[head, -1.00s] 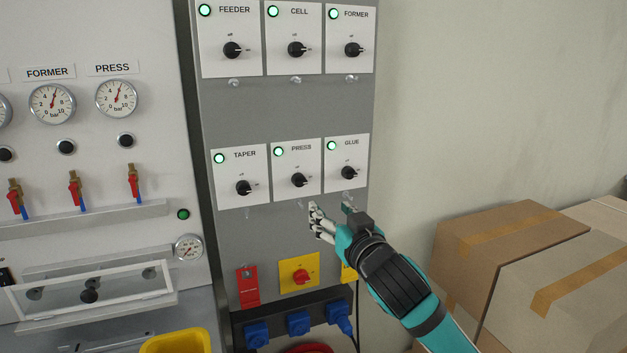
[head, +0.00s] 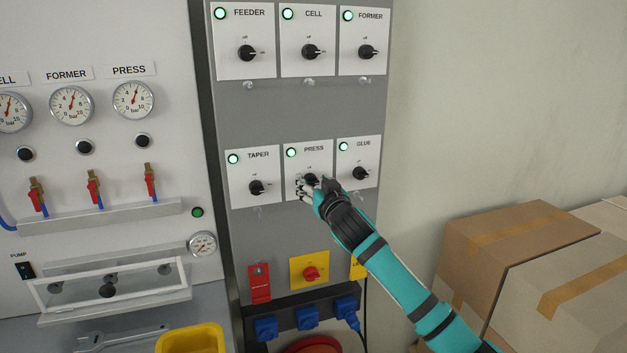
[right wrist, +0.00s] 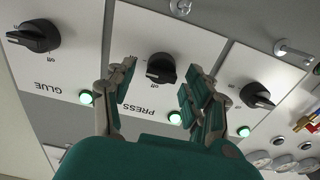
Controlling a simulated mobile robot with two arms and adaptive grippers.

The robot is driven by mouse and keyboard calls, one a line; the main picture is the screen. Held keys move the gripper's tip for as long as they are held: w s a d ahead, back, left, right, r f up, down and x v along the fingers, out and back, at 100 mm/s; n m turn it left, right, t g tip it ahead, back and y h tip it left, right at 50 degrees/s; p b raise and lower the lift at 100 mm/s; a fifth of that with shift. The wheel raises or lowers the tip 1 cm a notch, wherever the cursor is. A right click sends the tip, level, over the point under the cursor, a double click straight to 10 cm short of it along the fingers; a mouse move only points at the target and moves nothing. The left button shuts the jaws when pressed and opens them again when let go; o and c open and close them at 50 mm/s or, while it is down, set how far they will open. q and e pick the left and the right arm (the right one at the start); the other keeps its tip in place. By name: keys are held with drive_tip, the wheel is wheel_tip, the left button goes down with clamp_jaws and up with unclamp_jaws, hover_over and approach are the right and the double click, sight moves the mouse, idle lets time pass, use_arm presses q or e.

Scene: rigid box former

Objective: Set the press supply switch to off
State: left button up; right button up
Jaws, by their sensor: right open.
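The press supply switch (head: 311,179) is a black rotary knob on a white plate labelled PRESS, in the lower row of the grey panel. Its green lamp (head: 291,153) is lit. In the right wrist view the knob (right wrist: 161,68) sits between the fingertips, a little beyond them, with "on" and "off" marks beside it. My right gripper (head: 314,186) is open in front of the PRESS plate; its fingers partly cover the knob in the head view. In the wrist view the open fingers (right wrist: 158,82) flank the knob, with gaps on both sides. My left gripper is not in view.
The TAPER knob (head: 257,188) is to the left and the GLUE knob (head: 360,174) close to the right. FEEDER, CELL and FORMER switches are above. A red knob on a yellow plate (head: 296,263) is below. Cardboard boxes (head: 520,235) stand at right.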

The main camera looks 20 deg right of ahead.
drive_tip(key=shift+w, duration=0.35)
clamp_jaws()
